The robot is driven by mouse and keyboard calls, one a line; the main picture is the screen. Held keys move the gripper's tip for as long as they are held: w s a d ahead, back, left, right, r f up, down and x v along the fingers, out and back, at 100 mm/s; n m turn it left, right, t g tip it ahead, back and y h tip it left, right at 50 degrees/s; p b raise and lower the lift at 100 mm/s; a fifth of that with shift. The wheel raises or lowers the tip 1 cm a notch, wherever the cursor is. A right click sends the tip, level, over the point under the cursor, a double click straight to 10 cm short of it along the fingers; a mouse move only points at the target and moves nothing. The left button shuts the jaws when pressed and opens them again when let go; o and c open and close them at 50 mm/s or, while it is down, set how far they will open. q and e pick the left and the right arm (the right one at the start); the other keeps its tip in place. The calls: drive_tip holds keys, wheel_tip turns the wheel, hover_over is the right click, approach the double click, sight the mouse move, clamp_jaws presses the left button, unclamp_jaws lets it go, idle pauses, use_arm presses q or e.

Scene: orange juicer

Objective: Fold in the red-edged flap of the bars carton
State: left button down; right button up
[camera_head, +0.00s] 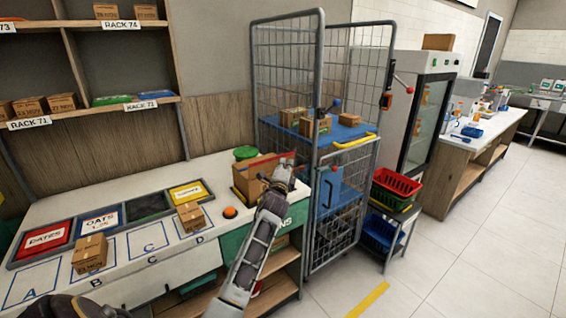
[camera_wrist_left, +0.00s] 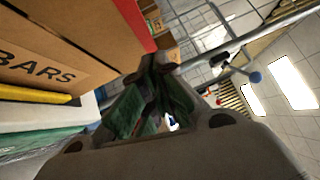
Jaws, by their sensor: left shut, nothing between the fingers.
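The bars carton (camera_head: 252,180) is a brown box on the right end of the counter. In the left wrist view its side (camera_wrist_left: 60,45) shows the word BARS. The red-edged flap (camera_wrist_left: 133,24) shows at the carton's upper right in that view. In the head view a thin red edge shows at the carton's top, beside my gripper. My left gripper (camera_head: 285,172) is shut and empty, close beside the carton's right side; its fingers (camera_wrist_left: 152,92) show in the wrist view. I cannot tell whether they touch the flap. My right gripper is not in view.
A wire cage trolley (camera_head: 316,90) with small boxes on a blue shelf stands just behind and right of the carton. A green round object (camera_head: 245,153) is behind it.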

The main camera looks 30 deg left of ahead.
use_arm(q)
drive_tip(key=shift+w+a+r, duration=0.1)
drive_tip(key=shift+w+a, duration=0.1)
drive_tip(key=shift+a, duration=0.3)
drive_tip(key=shift+w+a+r, duration=0.1)
drive_tip(key=shift+w+a, duration=0.1)
drive_tip(key=shift+a, duration=0.3)
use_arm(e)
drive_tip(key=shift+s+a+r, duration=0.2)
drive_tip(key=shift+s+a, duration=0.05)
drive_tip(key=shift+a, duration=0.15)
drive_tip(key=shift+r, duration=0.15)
